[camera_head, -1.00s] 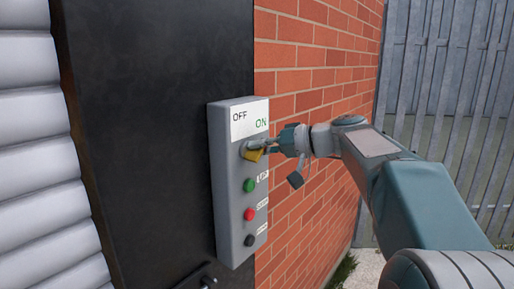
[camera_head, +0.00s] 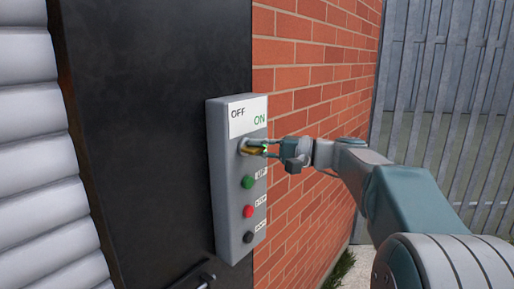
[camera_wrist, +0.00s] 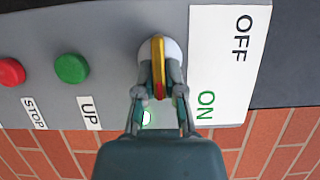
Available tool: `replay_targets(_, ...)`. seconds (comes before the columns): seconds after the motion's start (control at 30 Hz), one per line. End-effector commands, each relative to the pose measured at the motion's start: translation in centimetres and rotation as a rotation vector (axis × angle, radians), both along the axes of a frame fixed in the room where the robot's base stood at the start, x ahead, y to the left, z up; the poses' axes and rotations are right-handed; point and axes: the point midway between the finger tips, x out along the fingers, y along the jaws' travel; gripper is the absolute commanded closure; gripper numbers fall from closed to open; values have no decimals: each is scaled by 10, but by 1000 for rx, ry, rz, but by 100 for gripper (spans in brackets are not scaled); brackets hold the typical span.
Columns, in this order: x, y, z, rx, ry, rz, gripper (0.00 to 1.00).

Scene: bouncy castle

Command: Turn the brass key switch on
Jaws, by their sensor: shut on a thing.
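The brass key (camera_head: 254,151) sits in the round silver key switch (camera_head: 244,146) on a grey control box. My gripper (camera_head: 265,151) is shut on the key, one finger on each side, as the wrist view also shows for the key (camera_wrist: 158,52) and the gripper (camera_wrist: 160,88). The key's flat bow lies roughly crosswise on the box, its length pointing to the ON side. The OFF label (camera_head: 238,114) and ON label (camera_head: 260,119) are above the switch. A small lit white-green spot (camera_wrist: 146,117) shows between my fingers in the wrist view.
Green (camera_head: 248,182), red (camera_head: 249,211) and black (camera_head: 248,237) buttons sit below the key switch. The box (camera_head: 228,200) is mounted between a black panel (camera_head: 150,130) and a brick wall (camera_head: 300,90). A grey fence (camera_head: 440,90) stands at the right.

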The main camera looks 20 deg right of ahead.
Motion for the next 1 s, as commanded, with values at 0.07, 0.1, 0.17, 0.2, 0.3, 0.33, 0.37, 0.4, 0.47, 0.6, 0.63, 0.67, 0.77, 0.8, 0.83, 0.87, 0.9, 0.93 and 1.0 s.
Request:
replay_targets(0.07, 1, -1, -4, 7, 16, -4, 100)
replay_targets(0.1, 1, -1, -4, 11, 18, -4, 100)
replay_targets(0.17, 1, -1, -5, 13, 20, -4, 100)
replay_targets(0.2, 1, -1, -5, 14, 22, -4, 100)
replay_targets(0.3, 1, -1, -5, 15, 23, -3, 100)
replay_targets(0.33, 1, -1, -5, 15, 23, -3, 100)
replay_targets(0.37, 1, -1, -5, 15, 23, -3, 100)
replay_targets(0.4, 1, -1, -5, 15, 23, -3, 100)
replay_targets(0.47, 1, -1, -5, 14, 23, -3, 100)
replay_targets(0.6, 1, -1, -5, 15, 23, -3, 53)
replay_targets(0.63, 1, -1, -5, 14, 22, -3, 53)
replay_targets(0.67, 1, -1, -4, 14, 21, -3, 53)
replay_targets(0.77, 1, -1, -3, 14, 18, -2, 53)
replay_targets(0.8, 1, -1, -3, 14, 18, -2, 53)
replay_targets(0.83, 1, -1, -3, 14, 17, -1, 53)
replay_targets(0.87, 1, -1, -3, 15, 17, -1, 53)
replay_targets(0.9, 1, 0, -3, 15, 17, -1, 53)
replay_targets(0.93, 0, -1, -2, 14, 16, -1, 53)
replay_targets(1.0, -1, -3, -2, 15, 16, -2, 53)
